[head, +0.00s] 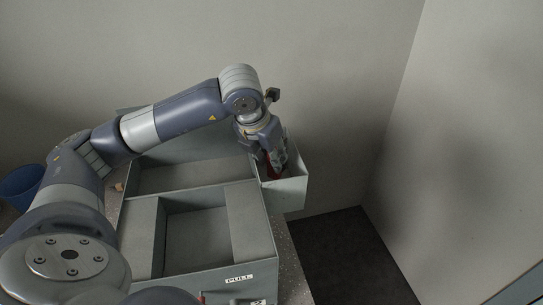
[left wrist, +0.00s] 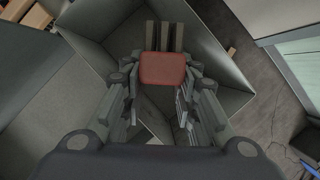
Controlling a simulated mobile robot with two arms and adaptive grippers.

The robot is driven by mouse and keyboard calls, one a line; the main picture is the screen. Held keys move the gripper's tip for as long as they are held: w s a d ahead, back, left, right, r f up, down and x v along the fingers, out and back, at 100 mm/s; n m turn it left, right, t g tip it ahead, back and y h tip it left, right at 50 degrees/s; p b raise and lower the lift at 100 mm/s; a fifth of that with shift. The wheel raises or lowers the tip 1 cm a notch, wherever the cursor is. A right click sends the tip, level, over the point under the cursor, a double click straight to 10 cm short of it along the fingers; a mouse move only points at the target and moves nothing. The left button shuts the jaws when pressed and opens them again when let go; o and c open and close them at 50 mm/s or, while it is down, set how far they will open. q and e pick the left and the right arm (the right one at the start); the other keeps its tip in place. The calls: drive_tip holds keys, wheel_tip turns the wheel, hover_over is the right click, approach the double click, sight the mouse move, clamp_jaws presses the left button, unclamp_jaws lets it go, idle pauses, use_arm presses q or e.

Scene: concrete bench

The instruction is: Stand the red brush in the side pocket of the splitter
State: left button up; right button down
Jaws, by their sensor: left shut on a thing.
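The splitter (head: 190,196) is a grey open box with several compartments on the bench. Its side pocket (head: 293,190) is a small open-topped box on the right side; the pocket's wall also shows in the left wrist view (left wrist: 225,62). My left gripper (head: 275,160) points down into the pocket's mouth, shut on the red brush (head: 269,172). In the left wrist view the brush's red end (left wrist: 164,70) sits between the fingers (left wrist: 160,92). The brush's lower part is hidden, so I cannot tell whether it touches the pocket floor. My right gripper is not in view.
A blue bin (head: 21,186) stands at the far left. A PULL label (head: 239,279) is on the splitter's near edge. Walls rise behind and at the right. Dark floor (head: 350,262) lies beyond the bench's right edge.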

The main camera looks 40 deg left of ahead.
use_arm(q)
drive_tip(key=o, duration=1.1)
drive_tip(key=shift+s+d+f, duration=0.15)
drive_tip(key=shift+s+f, duration=0.05)
drive_tip(key=shift+f, duration=0.3)
drive_tip(key=shift+w+a, duration=0.1)
drive_tip(key=shift+a, duration=0.1)
drive_tip(key=v, duration=1.2)
drive_tip(key=shift+w+d+r, duration=0.1)
drive_tip(key=shift+w+r, duration=0.1)
drive_tip(key=shift+r, duration=0.05)
